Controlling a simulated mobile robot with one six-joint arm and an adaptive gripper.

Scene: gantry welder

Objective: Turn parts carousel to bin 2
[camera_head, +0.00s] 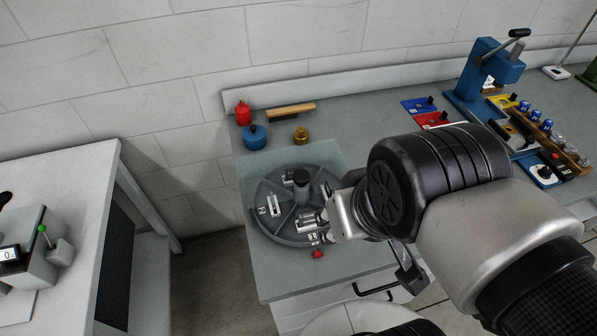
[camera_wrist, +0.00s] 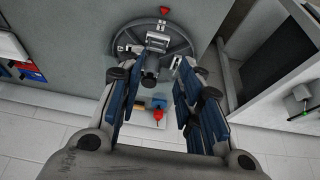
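The parts carousel (camera_head: 288,236) is a round grey tray on the bench, split by radial walls, with a dark central post (camera_head: 301,178). Metal parts (camera_head: 273,206) lie in some compartments. Small white labels sit near the rim; I cannot read their numbers surely. A red pointer (camera_head: 318,254) sits on the bench just outside the front rim. In the wrist view the carousel (camera_wrist: 181,38) lies beyond my gripper (camera_wrist: 155,85). Its fingers are spread apart with nothing between them, and the post shows in the gap. In the head view my wrist hides the carousel's right side. Contact is not clear.
Behind the carousel stand a red container (camera_head: 243,114), a blue container (camera_head: 255,137), a brass piece (camera_head: 301,134) and a wooden bar (camera_head: 291,111). A blue press (camera_head: 487,80) and coloured trays stand at the right. A white table (camera_head: 75,205) stands left across a gap.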

